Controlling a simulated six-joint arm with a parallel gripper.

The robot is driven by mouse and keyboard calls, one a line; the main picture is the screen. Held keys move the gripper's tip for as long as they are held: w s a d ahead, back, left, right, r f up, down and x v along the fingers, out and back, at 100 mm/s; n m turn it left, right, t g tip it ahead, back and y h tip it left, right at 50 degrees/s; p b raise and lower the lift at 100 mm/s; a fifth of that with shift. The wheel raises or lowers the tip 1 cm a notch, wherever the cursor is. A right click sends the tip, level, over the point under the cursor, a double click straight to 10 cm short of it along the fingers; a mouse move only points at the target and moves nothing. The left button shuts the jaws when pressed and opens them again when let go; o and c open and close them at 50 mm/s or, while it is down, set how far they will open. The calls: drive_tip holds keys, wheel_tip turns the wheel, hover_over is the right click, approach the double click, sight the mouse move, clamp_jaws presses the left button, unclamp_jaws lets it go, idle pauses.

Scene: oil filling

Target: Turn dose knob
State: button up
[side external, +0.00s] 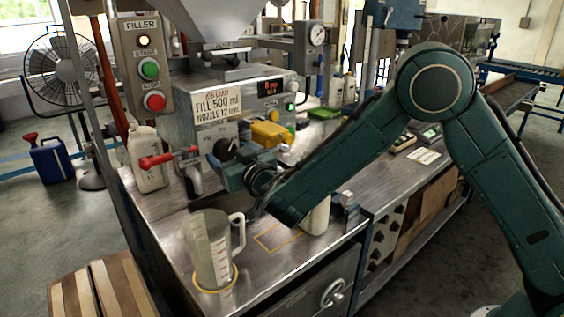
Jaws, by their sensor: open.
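The dose knob (225,148) is a dark round knob low on the front of the grey metal filler machine (212,112). My gripper (217,164) is at the machine's front, right by the knob, and is open. Its fingers are small and dark here, and I cannot tell whether they touch the knob. My wrist and forearm come in from the right. A card on the machine (216,104) reads "FILL 500 ml". A small red-lit display (271,87) sits to its right.
A red-handled valve (168,159) with a spout stands left of my gripper. A clear measuring jug (210,250) stands on the bench in front. A control box (143,70) hangs upper left.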

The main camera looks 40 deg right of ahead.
drive_tip(key=shift+w, duration=0.35)
drive_tip(key=c, duration=1)
drive_tip(key=shift+n, duration=0.5)
drive_tip(key=n, duration=0.3)
drive_tip(key=shift+n, duration=0.3)
drive_tip(key=n, duration=0.4)
drive_tip(key=shift+d+n+t, duration=0.1)
drive_tip(key=shift+n+t, duration=0.2)
drive_tip(key=shift+n, duration=0.1)
